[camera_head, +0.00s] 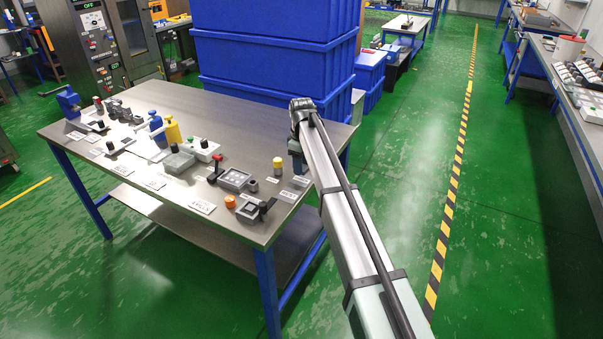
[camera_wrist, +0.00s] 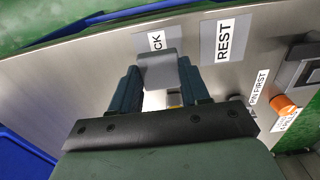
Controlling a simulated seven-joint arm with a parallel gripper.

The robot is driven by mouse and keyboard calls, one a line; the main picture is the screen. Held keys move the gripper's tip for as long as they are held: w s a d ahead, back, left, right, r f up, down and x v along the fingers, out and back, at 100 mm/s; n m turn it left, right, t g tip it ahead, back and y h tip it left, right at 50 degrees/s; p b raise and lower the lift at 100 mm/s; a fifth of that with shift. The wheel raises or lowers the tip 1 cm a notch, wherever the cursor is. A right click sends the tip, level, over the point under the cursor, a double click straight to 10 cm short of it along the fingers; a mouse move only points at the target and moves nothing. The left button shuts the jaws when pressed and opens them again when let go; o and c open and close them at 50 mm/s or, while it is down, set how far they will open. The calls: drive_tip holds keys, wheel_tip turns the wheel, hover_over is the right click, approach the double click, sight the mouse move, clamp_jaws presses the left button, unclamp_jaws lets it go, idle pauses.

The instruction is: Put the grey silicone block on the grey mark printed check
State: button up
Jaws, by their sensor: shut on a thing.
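My gripper (camera_wrist: 162,80) is shut on the grey silicone block (camera_wrist: 162,72), which shows between the two dark fingers in the wrist view. The block's far end overlaps the near part of a grey mark (camera_wrist: 142,42) whose printed word shows only as "CK", the rest hidden by the block. I cannot tell whether the block touches the table. A second grey mark printed REST (camera_wrist: 222,50) lies just right of it. In the head view my gripper (camera_head: 297,160) is over the right end of the table, and the block cannot be made out there.
The steel table (camera_head: 190,98) holds several fixtures to the left. Blue crates (camera_head: 270,50) are stacked behind the table. The table's right edge is close.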

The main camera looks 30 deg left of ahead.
drive_tip(key=shift+f, duration=1.85)
drive_tip(key=shift+f, duration=0.15)
drive_tip(key=o, duration=1)
drive_tip(key=shift+o, duration=0.2)
wheel_tip(320, 180, up, 12)
drive_tip(key=shift+r, duration=0.2)
